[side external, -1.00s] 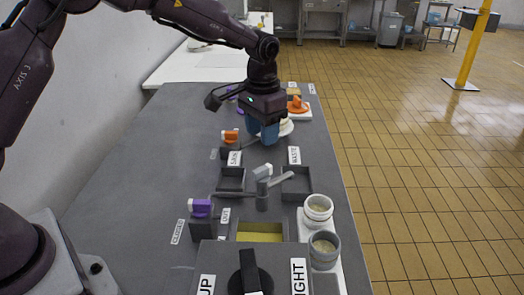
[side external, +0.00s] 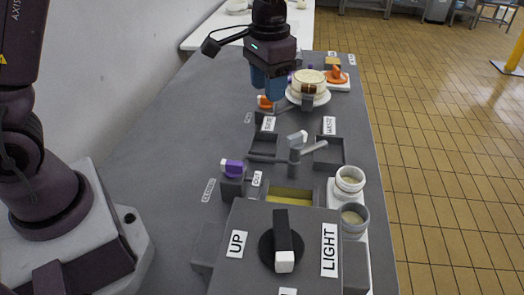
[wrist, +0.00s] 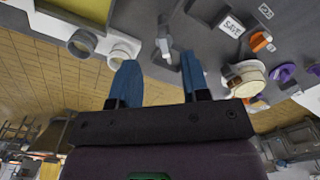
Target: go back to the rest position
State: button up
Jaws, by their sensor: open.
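My gripper (side external: 268,90) hangs fingers down above the far part of the dark bench. Its two blue fingers are apart with nothing between them. They also stand apart in the wrist view (wrist: 160,62). A cream, round, cake-like thing (side external: 309,78) sits on a white plate (side external: 322,99), just right of the gripper in the side view. An orange piece (side external: 265,102) shows below the fingers.
A grey box (side external: 250,240) with a black knob and "UP" and "LIGHT" labels fills the front. Trays marked "SAVE" (side external: 264,144) and "WASTE" (side external: 329,152) lie mid-bench. Two cups (side external: 350,180) stand near the right edge. The bench's left side is clear.

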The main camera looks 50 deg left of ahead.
jog(key=s+a+r+t, duration=0.1)
jog(key=s+r+t, duration=0.1)
jog(key=s, duration=0.5)
jog(key=s+a+r+t, duration=0.1)
jog(key=s+r, duration=0.3)
jog(key=s, duration=0.3)
jog(key=s+a+r+n+t, duration=0.1)
jog(key=s+r+t, duration=0.1)
jog(key=s, duration=0.5)
jog(key=shift+r+t, duration=0.3)
jog(key=shift+r, duration=0.6)
